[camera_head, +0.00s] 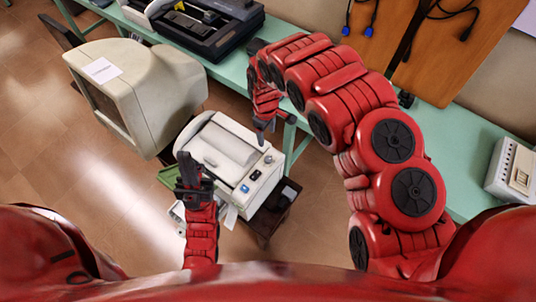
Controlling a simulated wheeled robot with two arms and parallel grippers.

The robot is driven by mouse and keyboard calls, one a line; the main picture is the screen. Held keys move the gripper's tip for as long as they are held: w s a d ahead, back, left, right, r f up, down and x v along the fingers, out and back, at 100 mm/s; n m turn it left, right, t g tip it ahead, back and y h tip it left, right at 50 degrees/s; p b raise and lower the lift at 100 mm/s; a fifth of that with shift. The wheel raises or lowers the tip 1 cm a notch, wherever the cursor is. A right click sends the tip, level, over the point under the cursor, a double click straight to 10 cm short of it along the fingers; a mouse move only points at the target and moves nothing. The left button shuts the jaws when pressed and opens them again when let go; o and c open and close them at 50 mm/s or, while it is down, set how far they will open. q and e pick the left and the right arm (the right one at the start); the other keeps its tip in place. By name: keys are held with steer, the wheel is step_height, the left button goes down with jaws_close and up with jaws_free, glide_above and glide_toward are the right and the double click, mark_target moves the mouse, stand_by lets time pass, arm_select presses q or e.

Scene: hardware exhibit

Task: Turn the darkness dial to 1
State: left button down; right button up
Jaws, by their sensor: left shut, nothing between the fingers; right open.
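A white machine (222,150) with a rounded top stands at the centre on a small dark stand. Its right-hand panel carries small controls, including a round light knob (268,159), a black control (255,175) and a blue one (245,188). Which of them is the darkness dial, and any numbers, are too small to tell. My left gripper (186,164) is shut and empty, pointing up at the machine's left side, in front of its left edge. My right gripper (267,126) is open just above the panel's far end, with the fingers pointing down. Contact cannot be told.
A beige CRT monitor (160,88) stands left of the machine. A green bench (455,160) runs behind, bearing a black device (208,25) and a white box (511,168) at right. Cables hang from a wooden board (470,55). Tiled floor (80,170) is clear at left.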

mark_target(268, 158)
step_height(268, 158, down, 17)
steer(key=b, duration=0.7)
steer(key=shift+w+d+r, duration=0.1)
steer(key=shift+w+d, duration=0.05)
jaws_close()
